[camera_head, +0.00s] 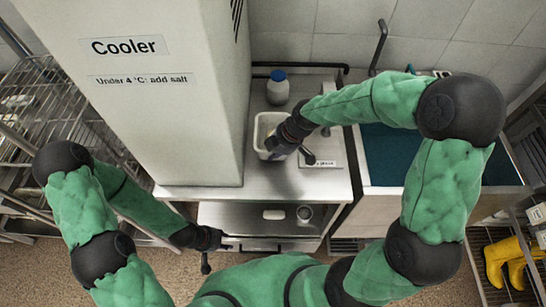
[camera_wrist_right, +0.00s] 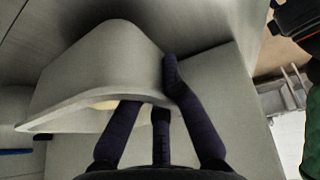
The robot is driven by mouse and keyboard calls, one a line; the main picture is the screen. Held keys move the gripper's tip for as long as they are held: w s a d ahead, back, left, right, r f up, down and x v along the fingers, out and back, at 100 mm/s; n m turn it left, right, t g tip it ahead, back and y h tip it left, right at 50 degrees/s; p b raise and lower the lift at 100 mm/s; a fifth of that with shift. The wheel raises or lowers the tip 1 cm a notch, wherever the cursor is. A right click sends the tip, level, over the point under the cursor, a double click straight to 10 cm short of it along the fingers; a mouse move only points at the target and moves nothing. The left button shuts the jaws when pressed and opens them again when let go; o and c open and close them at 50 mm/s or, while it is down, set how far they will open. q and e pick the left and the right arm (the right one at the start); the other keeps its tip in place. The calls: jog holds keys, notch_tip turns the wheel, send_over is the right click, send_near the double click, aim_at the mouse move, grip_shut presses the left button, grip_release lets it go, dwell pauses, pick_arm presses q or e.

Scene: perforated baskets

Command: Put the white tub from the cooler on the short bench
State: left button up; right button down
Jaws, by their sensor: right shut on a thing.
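The white tub (camera_head: 260,130) is an open rectangular container at the top of the metal bench (camera_head: 290,187), just right of the cooler (camera_head: 160,100). My right gripper (camera_head: 298,143) reaches it from the right and is shut on its wall. In the right wrist view, the dark fingers (camera_wrist_right: 160,115) sit on both sides of the rim of the tub (camera_wrist_right: 100,75). I cannot tell whether the tub touches the bench. My left gripper (camera_head: 212,248) has its fingers apart, empty, low in front of the cooler.
A white bottle with a blue cap (camera_head: 278,88) stands behind the tub. A small label plate (camera_head: 325,160) lies right of it. A teal-filled sink (camera_head: 390,155) adjoins the bench. The lower shelf (camera_head: 240,217) holds a white item (camera_head: 274,214) and a cup (camera_head: 304,213). Wire racks (camera_head: 45,100) stand left.

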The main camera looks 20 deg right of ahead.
jog(key=shift+f, duration=1.35)
jog(key=shift+b, duration=0.35)
jog(key=shift+f, duration=0.2)
jog(key=c, duration=1.4)
grip_release()
jog(key=shift+r, duration=0.15)
jog(key=shift+d+r, duration=0.1)
jog(key=shift+r, duration=0.2)
jog(key=p+v, duration=0.2)
jog(key=v, duration=0.9)
jog(key=shift+d+r+p, duration=0.15)
jog(key=shift+r+p, duration=0.1)
jog(key=shift+p, duration=0.15)
